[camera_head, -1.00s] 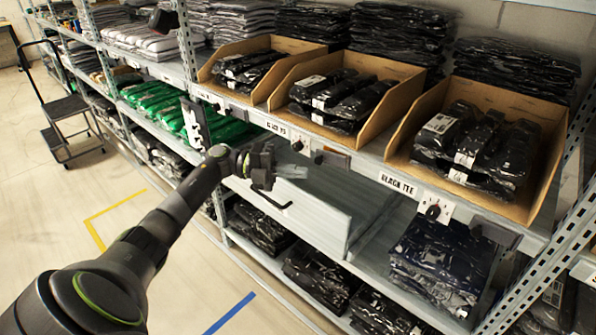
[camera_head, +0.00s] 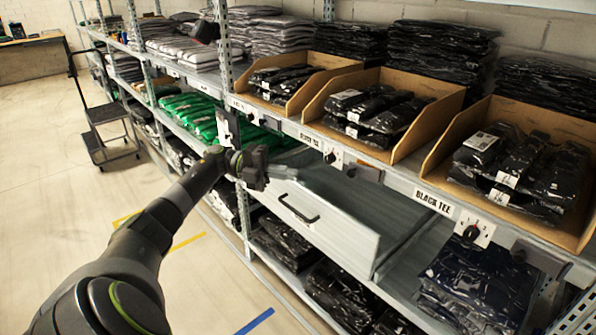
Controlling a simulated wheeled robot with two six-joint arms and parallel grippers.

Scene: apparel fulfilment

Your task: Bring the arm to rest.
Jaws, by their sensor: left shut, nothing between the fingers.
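My left arm (camera_head: 150,232) comes in from the lower left and reaches up toward the shelf front. My left gripper (camera_head: 254,168) is at its end, in front of the shelf rack near a grey drawer, with no garment in it. It is small and dark in this view, and its fingers look closed together. My right gripper is not in view.
The open grey drawer (camera_head: 345,238) with a black handle juts from the rack just right of the gripper. Cardboard bins (camera_head: 408,150) of black bagged tees stand on the shelf above. A step cart (camera_head: 108,135) stands at left.

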